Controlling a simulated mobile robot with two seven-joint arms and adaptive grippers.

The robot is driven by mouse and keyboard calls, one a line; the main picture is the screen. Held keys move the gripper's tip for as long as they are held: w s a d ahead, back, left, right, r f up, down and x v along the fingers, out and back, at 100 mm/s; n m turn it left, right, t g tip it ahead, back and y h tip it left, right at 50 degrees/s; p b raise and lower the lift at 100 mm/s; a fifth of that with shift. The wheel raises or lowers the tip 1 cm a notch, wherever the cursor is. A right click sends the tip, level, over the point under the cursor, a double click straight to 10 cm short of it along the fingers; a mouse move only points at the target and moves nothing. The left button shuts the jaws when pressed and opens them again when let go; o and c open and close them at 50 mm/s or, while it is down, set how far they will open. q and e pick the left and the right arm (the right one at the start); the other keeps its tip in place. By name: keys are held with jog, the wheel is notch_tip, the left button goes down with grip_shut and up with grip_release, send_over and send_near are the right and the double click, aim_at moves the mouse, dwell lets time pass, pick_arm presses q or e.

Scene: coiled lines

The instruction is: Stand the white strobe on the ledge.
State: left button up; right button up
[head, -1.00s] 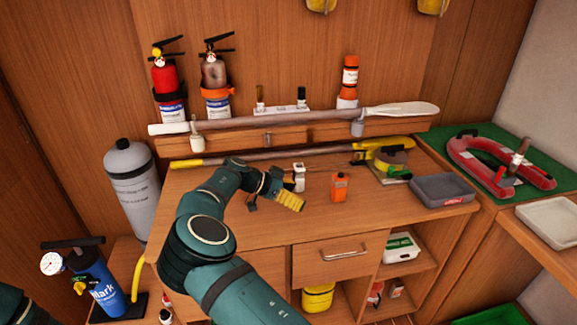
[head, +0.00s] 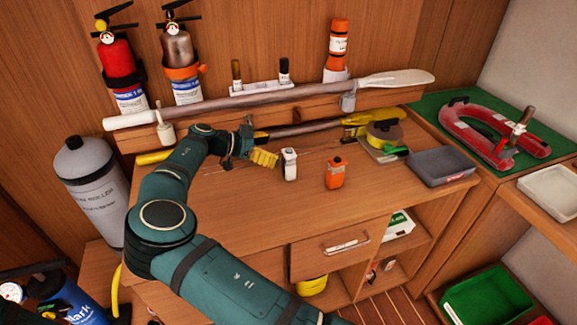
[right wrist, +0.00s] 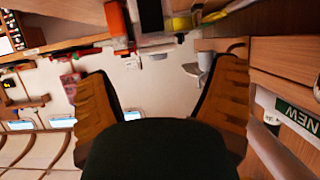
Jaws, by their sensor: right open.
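The white strobe (head: 289,164), a small upright white block with a dark mark near its top, stands on the wooden bench top. My right gripper (head: 263,158), with yellow finger pads, is just left of it, open and apparently empty. I cannot tell whether a pad touches the strobe. The right wrist view shows the two spread fingers (right wrist: 165,110); I cannot clearly make out the strobe there. The wooden ledge (head: 385,117) runs along the back of the bench, with a long oar along it. My left gripper is not in view.
An orange device (head: 335,173) stands right of the strobe. The white-bladed oar (head: 240,103) and a second dark shaft (head: 305,127) lie at the back. A small rack (head: 262,88), an orange canister (head: 338,45) and extinguishers stand behind. The bench front is clear.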

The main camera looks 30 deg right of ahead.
aim_at(285, 152)
jog(key=shift+b+x, duration=0.45)
jog(key=shift+x, duration=2.6)
jog(key=shift+s+a+f, duration=0.1)
jog(key=shift+s+f, duration=0.05)
jog(key=c, duration=1.3)
